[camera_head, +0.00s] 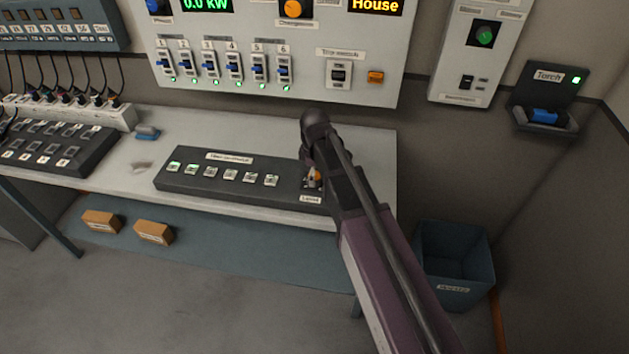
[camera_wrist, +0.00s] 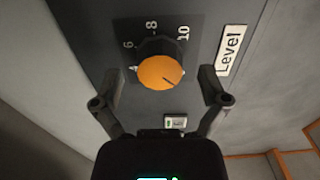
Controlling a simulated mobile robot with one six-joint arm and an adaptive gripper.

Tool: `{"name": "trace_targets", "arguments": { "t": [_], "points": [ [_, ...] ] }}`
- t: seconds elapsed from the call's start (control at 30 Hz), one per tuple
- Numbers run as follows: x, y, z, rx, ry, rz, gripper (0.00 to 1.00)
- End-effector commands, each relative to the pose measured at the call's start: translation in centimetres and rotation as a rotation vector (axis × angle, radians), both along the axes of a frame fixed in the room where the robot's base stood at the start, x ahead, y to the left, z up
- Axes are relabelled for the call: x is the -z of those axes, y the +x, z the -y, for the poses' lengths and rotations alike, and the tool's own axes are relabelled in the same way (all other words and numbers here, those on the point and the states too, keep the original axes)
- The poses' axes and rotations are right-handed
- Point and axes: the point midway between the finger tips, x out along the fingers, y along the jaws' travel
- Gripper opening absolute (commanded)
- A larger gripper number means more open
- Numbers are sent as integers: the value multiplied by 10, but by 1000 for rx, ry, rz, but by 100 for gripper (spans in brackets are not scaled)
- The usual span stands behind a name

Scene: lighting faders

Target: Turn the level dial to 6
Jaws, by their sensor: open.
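The level dial (camera_wrist: 161,72) has an orange cap on a dark knob, with 6, 8 and 10 printed around its upper side in the wrist view. My gripper (camera_wrist: 162,80) is open, with one finger on each side of the dial and gaps between. In the head view, the dial (camera_head: 314,178) shows only partly beside my gripper, at the right end of the dark desk console (camera_head: 180,183).
A small white switch (camera_wrist: 176,121) is below the dial in the wrist view. A wall panel (camera_head: 390,45) with faders stands behind the bench. A blue bin (camera_head: 484,270) is on the floor at the right; the bench (camera_head: 365,140) is bare behind the console.

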Motion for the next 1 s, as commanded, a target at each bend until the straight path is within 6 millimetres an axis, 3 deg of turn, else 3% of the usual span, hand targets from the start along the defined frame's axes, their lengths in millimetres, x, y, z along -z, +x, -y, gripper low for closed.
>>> {"name": "trace_targets", "arguments": {
  "t": [0.2,0.6,0.87,0.9,1.0],
  "points": [
    [10,0,0,0,0,0,94],
    [10,0,0,0,0,0,94],
    [10,0,0,0,0,0,17],
    [10,0,0,0,0,0,11],
    [10,0,0,0,0,0,11]
  ]
}}
